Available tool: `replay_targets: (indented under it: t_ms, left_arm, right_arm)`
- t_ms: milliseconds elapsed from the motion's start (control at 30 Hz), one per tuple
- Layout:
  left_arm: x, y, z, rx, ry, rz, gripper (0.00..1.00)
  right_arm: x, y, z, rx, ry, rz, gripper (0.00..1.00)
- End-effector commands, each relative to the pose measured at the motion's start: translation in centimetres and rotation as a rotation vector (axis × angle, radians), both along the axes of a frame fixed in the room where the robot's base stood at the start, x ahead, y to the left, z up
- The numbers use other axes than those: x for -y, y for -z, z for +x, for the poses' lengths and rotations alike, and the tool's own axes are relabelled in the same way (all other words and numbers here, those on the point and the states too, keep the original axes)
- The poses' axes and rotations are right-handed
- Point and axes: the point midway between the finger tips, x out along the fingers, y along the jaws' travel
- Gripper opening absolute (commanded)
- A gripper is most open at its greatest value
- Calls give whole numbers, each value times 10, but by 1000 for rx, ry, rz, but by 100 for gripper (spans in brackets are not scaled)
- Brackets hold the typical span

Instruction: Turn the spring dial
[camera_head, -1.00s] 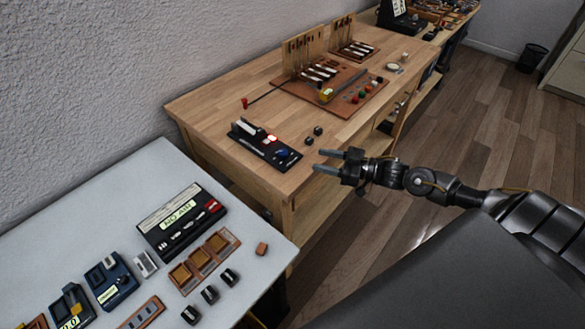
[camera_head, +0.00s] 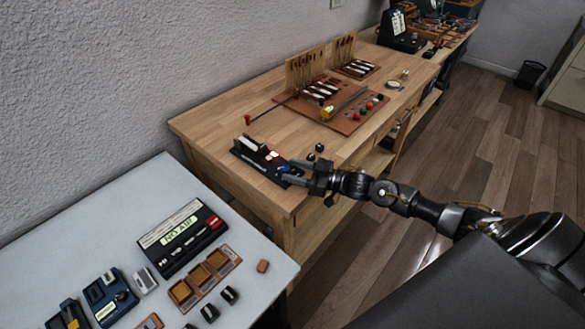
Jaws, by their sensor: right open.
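A black device (camera_head: 262,156) lies on the wooden bench near its front corner. It has a white block, red-and-white parts and, at its right end, a small blue dial (camera_head: 283,169), which I take for the spring dial. My right gripper (camera_head: 288,171) reaches in from the right, open, with its two fingertips at the blue dial's end of the device. The fingers appear to be on either side of the dial, partly covering it. I cannot tell whether they touch it. My left gripper is not in view.
Small black knobs (camera_head: 319,148) sit on the bench just behind my right gripper. A brown board (camera_head: 345,122) with piano action parts lies further back. A grey table (camera_head: 105,238) at the left holds a "NO AIR" box (camera_head: 183,236) and other devices.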

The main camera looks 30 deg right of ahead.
Motion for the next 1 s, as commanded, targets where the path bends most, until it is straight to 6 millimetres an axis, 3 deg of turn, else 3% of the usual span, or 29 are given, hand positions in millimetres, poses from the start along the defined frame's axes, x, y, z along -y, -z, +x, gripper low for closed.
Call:
replay_targets:
  t_ms: [400, 733, 867, 1000]
  left_arm:
    - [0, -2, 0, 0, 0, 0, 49]
    - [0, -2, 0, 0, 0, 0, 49]
    - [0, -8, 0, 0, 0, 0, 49]
    - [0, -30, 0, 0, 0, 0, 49]
  right_arm:
    - [-7, 0, 7, 0, -1, 0, 49]
    - [-6, 0, 7, 0, -1, 0, 5]
    - [-8, -3, 6, 0, 15, 3, 4]
    - [-11, -6, 4, -4, 109, 7, 4]
